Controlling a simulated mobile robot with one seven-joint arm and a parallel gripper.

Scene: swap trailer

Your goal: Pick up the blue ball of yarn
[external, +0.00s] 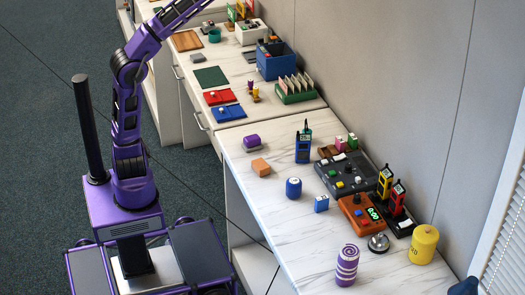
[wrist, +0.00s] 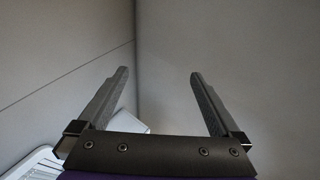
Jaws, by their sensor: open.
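I cannot clearly make out a ball of yarn in either view. In the external view a small rounded blue object (external: 293,188) with a pale mark stands on the near counter, left of a small blue block (external: 321,204). It looks more like a short cylinder than a ball. A dark blue shape (external: 466,287) is cut off at the bottom right corner, and I cannot tell what it is. My gripper (wrist: 160,85) is open and empty in the wrist view, facing a bare grey wall. In the external view my arm runs out of the top edge, so the gripper is hidden there.
The near counter (external: 257,217) also holds an orange device (external: 361,213), a dark button panel (external: 346,175), radios, a yellow cylinder (external: 423,245) and a purple-striped cylinder (external: 347,266). Its front middle is mostly clear. A blue bin (external: 275,66) stands on the counter beyond, against the wall.

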